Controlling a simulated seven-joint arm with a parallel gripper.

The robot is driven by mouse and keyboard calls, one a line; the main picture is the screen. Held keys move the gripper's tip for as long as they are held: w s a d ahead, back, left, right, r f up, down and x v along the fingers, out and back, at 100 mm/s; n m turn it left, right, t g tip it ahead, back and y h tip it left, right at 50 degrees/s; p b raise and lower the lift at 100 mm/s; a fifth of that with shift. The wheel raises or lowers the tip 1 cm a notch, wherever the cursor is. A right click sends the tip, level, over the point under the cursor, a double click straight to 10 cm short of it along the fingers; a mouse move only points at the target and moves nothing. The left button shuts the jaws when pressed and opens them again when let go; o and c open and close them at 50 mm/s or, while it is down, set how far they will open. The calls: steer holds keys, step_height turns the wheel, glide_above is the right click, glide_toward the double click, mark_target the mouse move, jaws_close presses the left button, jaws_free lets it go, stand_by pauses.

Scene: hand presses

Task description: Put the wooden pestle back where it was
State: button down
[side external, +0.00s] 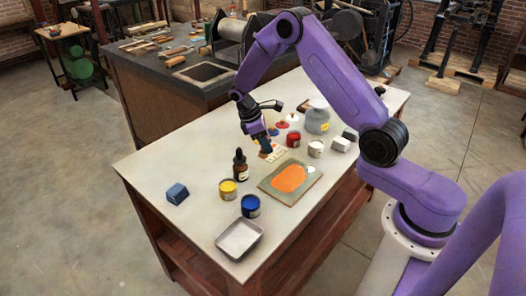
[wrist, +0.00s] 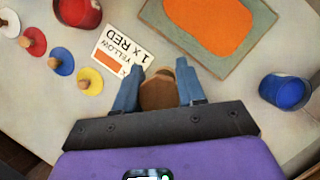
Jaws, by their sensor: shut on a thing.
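The wooden pestle (wrist: 158,92) is between the two blue fingers of my gripper (wrist: 160,76) in the wrist view, its rounded brown end showing. My gripper (side external: 265,148) is shut on it, low over the table beside the recipe card (side external: 274,154). In the side view I cannot make out the pestle clearly against the fingers. The card (wrist: 122,50) reads YELLOW and 1 x RED and lies just beyond the left finger. A grey slab (wrist: 170,38) with an orange patch (wrist: 208,25) lies beyond the right finger. I cannot tell whether the pestle touches the table.
Cans stand around: red (side external: 293,139), white (side external: 316,149), yellow (side external: 228,190), blue (side external: 250,206). A dropper bottle (side external: 240,167) stands close to my gripper. Coloured discs with wooden knobs, one yellow (wrist: 91,82), lie left in the wrist view. A metal tray (side external: 239,238) and blue block (side external: 177,193) are nearer.

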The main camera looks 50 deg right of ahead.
mark_target(263, 151)
steer(key=shift+w+d+f, duration=0.1)
steer(key=shift+w+f, duration=0.5)
steer(key=shift+f, duration=0.1)
steer(key=shift+w+f, duration=0.1)
steer(key=shift+f, duration=1.55)
steer(key=shift+f, duration=0.1)
steer(key=c, duration=0.7)
jaws_free()
steer(key=shift+o, duration=0.2)
steer(key=v, duration=1.2)
steer(key=shift+r, duration=0.2)
